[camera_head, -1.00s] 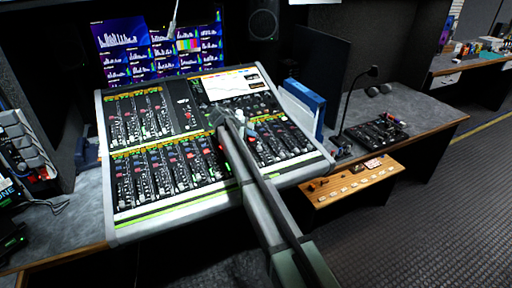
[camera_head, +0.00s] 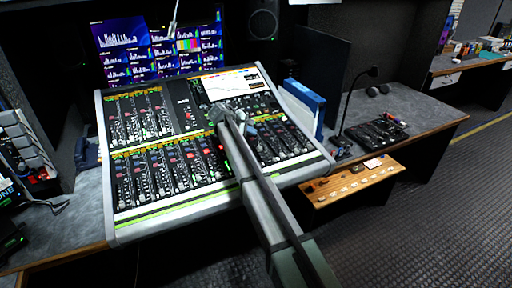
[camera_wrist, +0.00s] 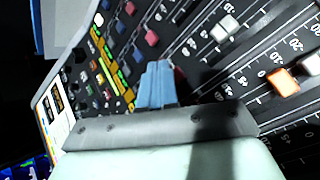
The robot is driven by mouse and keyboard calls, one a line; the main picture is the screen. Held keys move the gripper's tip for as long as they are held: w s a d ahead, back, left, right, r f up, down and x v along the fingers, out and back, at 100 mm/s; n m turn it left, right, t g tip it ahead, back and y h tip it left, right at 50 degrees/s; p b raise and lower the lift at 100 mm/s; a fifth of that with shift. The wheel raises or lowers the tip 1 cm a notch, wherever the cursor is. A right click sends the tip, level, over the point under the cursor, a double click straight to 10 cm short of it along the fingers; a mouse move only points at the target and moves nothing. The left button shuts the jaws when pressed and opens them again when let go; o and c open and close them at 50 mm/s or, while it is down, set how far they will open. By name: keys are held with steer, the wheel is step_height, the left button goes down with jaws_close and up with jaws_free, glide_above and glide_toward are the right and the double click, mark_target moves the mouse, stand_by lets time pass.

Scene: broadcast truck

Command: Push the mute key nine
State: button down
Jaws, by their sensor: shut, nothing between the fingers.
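The mixing console (camera_head: 150,207) stands tilted on the desk, with rows of small red, blue and green keys over its fader strips. In the wrist view, a red key (camera_wrist: 152,38) and a blue key (camera_wrist: 138,55) show beside the fingers. I cannot read which key is mute nine. My gripper (camera_head: 224,112) is over the middle-right of the console, and my arm hides part of the strips beneath. In the wrist view the blue-grey fingers of my gripper (camera_wrist: 158,84) are shut and empty, close to the panel. Contact with a key cannot be told.
A white fader cap (camera_wrist: 222,30) and an orange one (camera_wrist: 283,82) stand near my fingers. A blue binder (camera_head: 305,103), a gooseneck microphone (camera_head: 352,103) and a wooden button panel (camera_head: 352,185) are right of the console. Monitor screens (camera_head: 157,50) stand behind it.

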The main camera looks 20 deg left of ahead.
mark_target(252, 143)
steer(key=shift+r, duration=0.15)
steer(key=shift+s+d+r, duration=0.15)
steer(key=shift+d+r, duration=0.05)
steer(key=shift+r, duration=1.25)
steer(key=shift+s+d+r, duration=0.15)
steer(key=shift+r, duration=1.25)
